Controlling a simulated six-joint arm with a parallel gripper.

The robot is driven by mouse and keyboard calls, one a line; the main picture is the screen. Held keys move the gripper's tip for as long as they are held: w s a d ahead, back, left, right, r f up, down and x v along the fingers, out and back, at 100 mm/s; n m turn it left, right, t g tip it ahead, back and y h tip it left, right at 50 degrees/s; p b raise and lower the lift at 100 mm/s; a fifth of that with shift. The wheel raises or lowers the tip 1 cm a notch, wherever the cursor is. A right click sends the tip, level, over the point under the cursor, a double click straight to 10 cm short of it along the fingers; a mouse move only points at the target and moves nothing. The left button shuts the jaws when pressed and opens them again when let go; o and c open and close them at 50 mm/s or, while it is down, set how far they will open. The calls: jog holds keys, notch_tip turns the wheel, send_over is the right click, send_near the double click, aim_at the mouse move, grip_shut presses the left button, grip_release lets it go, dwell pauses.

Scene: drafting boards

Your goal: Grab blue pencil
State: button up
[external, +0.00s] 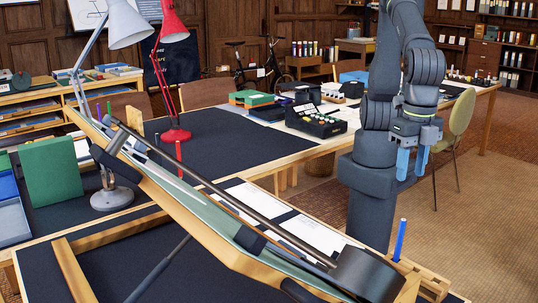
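A blue pencil (399,240) stands nearly upright at the lower right of the external view, at the near end of the tilted drafting board. Its lower end is hidden by the wooden edge beside a slotted wooden holder (432,284). My gripper (412,177) points down at the right, higher in the picture than the pencil and apart from it. Its two light blue fingers are parted with a narrow gap, and nothing shows between them.
The tilted drafting board (215,205) with its long bar crosses the foreground. A red lamp (176,135) and a white lamp (110,198) stand on the dark desks. A green chair (458,125) is behind my gripper. Open air lies between gripper and pencil.

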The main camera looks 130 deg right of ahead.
jog(key=m, duration=0.3)
send_over(401, 234)
jog(key=f, duration=1.2)
jog(key=shift+d, duration=0.25)
jog(key=f, duration=0.4)
jog(key=shift+s, duration=0.3)
jog(key=shift+a+f, duration=0.1)
jog(key=shift+f, duration=0.55)
jog(key=shift+c, duration=0.5)
grip_shut()
